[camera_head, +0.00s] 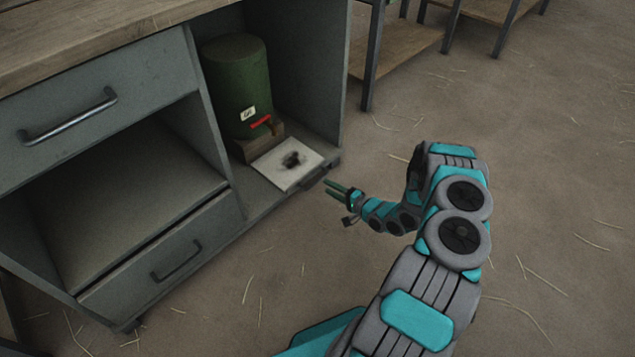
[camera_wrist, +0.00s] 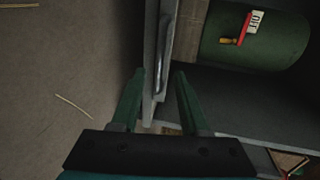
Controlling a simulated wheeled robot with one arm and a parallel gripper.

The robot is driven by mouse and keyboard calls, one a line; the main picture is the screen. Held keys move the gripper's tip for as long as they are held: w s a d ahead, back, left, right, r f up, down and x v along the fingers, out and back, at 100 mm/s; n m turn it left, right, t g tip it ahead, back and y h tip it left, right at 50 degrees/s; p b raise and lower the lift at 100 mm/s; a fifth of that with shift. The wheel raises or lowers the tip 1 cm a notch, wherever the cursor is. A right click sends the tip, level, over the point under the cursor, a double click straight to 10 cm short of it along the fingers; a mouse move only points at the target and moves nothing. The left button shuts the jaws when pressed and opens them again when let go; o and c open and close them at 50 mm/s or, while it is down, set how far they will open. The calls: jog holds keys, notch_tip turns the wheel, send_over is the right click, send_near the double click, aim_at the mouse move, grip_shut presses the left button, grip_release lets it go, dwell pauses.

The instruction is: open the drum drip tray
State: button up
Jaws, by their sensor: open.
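The drum drip tray has a grey front with a bar handle (camera_head: 313,179) at the foot of the cabinet bay, below the green drum (camera_head: 236,82). The front looks flush with the cabinet. In the wrist view the handle (camera_wrist: 168,48) runs upright in the picture, and its lower end appears between my fingertips. My gripper (camera_head: 336,189) is open and empty, just in front of the handle. Its two green fingers (camera_wrist: 159,73) lie on either side of the handle's end in the picture. I cannot tell whether they touch it.
A pale sheet with a dark stain (camera_head: 285,165) lies in front of the drum, which rests on a wooden block (camera_head: 252,143). To the left are an upper drawer handle (camera_head: 68,116) and a lower drawer handle (camera_head: 176,261). The straw-strewn floor (camera_head: 545,190) is open to the right.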

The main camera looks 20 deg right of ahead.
aim_at(318, 180)
jog(key=x, duration=0.7)
grip_shut()
dwell(0.3)
dwell(1.1)
